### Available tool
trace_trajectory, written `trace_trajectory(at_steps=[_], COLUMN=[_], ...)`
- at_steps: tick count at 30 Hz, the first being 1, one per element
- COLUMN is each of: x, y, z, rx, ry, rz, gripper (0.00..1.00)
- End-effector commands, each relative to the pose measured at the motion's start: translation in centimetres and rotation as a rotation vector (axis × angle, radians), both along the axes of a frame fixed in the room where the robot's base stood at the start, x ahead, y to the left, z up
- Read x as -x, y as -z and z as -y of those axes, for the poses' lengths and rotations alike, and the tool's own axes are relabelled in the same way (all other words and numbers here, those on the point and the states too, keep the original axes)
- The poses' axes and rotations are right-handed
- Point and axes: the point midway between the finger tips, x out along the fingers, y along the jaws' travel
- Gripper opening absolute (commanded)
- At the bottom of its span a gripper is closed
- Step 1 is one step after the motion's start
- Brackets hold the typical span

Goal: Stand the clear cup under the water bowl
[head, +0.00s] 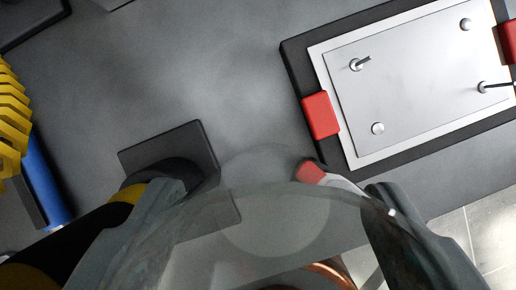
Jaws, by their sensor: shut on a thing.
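My gripper (277,200) is shut on the clear cup (270,215), with one finger on each side of it. The cup is see-through and fills the lower middle of the head view, close to the camera. The grey surface, part of a dark block and a red piece show through or just past it. The cup's lower end and what lies under it cannot be made out clearly. I cannot identify the water bowl in this view.
A silver plate (400,85) with studs, red clamps and a black base lies at the upper right. A dark flat block (185,143) lies by the left finger. A yellow ribbed thing (10,115) and a blue cylinder (42,180) are at the left. The grey surface's upper middle is clear.

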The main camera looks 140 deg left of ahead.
Motion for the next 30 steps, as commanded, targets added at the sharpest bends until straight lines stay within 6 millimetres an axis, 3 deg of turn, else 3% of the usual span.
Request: trace_trajectory(at_steps=[3,9,17,25,30], x=[0.1,0.0,0.0,0.0,0.0], y=[2.7,6.3,7.9,11.0,11.4], z=[0.0,0.0,0.0,0.0,0.0], rx=[-0.001,-0.001,0.000,0.000,0.000], ry=[0.000,0.000,0.000,0.000,0.000], rz=[-0.003,-0.002,0.000,-0.001,0.001], gripper=[0.41,0.41,0.41,0.41,0.41])
